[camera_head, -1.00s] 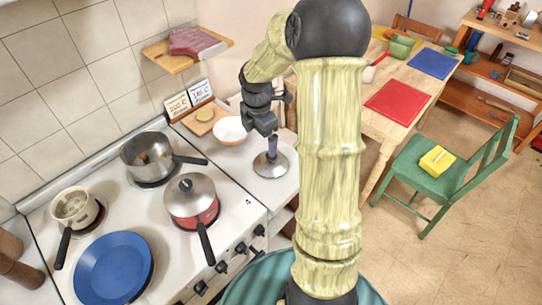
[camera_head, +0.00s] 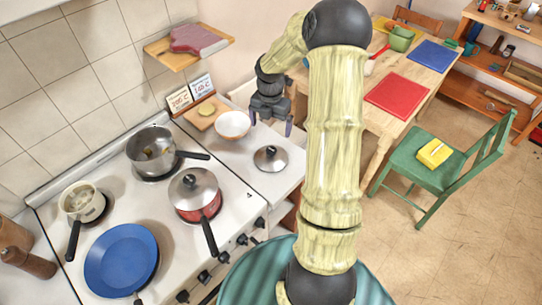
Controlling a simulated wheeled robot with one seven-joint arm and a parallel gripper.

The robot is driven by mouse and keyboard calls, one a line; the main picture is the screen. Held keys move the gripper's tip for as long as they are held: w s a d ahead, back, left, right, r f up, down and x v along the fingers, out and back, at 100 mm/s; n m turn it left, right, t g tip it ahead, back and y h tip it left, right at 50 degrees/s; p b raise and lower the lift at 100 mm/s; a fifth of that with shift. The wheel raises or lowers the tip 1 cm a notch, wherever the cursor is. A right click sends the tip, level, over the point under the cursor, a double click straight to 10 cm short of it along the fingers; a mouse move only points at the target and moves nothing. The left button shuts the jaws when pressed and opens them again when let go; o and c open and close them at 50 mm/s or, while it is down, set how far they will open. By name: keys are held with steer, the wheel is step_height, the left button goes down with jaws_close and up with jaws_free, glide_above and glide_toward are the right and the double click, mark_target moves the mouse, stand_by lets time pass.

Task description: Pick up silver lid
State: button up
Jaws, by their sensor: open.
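A silver lid (camera_head: 270,159) with a dark knob lies flat on the white counter to the right of the stove. A second silver lid (camera_head: 192,186), also with a dark knob, sits on the red pot (camera_head: 204,211) on the stove. My gripper (camera_head: 271,123) is open, with its two fingers spread and pointing down. In the picture it shows just above the counter lid, apart from it, with nothing between the fingers. Its exact height over the counter is hard to tell.
A white bowl (camera_head: 232,125) stands left of my gripper, beside a wooden board (camera_head: 194,118). The counter around the lid is mostly clear.

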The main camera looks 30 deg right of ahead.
mark_target(271, 149)
step_height(271, 149, down, 9)
steer(key=shift+r+p, duration=0.1)
steer(key=shift+p, duration=0.95)
steer(key=shift+w+d+f+p, duration=0.1)
steer(key=shift+f+p, duration=0.65)
steer(key=shift+f, duration=0.6)
steer(key=shift+w+d+f+p, duration=0.1)
steer(key=shift+f+p, duration=0.6)
steer(key=shift+f, duration=0.6)
